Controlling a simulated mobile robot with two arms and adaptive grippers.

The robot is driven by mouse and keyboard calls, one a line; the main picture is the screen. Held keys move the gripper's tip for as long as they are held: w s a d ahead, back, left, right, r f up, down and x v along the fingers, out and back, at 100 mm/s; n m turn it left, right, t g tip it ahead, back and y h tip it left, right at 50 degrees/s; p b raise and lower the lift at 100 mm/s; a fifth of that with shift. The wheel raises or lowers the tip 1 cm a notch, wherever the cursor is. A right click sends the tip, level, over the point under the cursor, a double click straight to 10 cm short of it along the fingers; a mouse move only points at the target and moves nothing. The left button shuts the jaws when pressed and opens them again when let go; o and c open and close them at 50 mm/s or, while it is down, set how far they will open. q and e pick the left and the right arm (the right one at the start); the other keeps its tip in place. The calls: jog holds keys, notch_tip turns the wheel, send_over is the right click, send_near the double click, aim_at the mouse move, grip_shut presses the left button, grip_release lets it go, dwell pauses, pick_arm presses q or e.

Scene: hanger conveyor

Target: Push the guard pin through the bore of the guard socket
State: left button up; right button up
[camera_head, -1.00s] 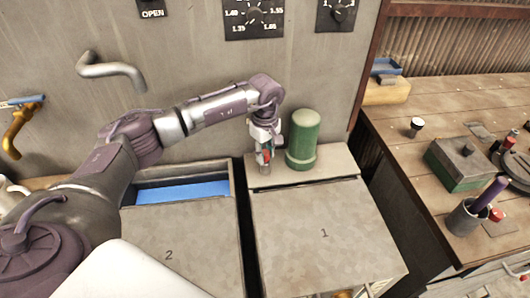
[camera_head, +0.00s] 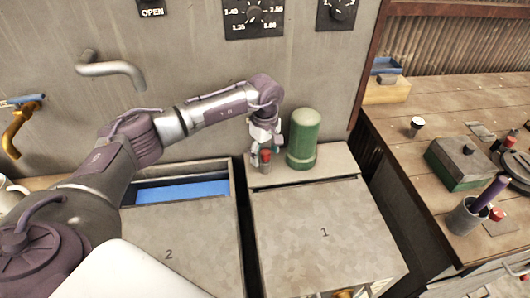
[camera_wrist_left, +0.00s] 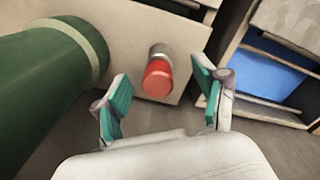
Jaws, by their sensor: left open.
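The guard pin (camera_wrist_left: 158,80) shows as a red rounded head in the left wrist view, with the metal guard socket (camera_wrist_left: 160,50) just behind it. In the head view the red head (camera_head: 265,155) stands upright on the grey socket (camera_head: 265,168), on the ledge behind box 1. How deep the pin sits in the bore is hidden. My left gripper (camera_head: 266,153) is open and close above the pin, its teal-padded fingers (camera_wrist_left: 166,96) spread to either side and apart from the head. My right gripper is not in view.
A green cylinder (camera_head: 303,139) stands on the ledge close to the right of the socket. Box 1 (camera_head: 325,232) is in front, and box 2 (camera_head: 190,245) with a blue interior is to the left. A wall with dials is behind. A cluttered wooden bench (camera_head: 460,95) is at right.

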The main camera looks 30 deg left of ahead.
pick_arm(q)
notch_tip(320, 180, up, 12)
dwell(0.6)
jog(key=shift+f, duration=0.1)
dwell(0.4)
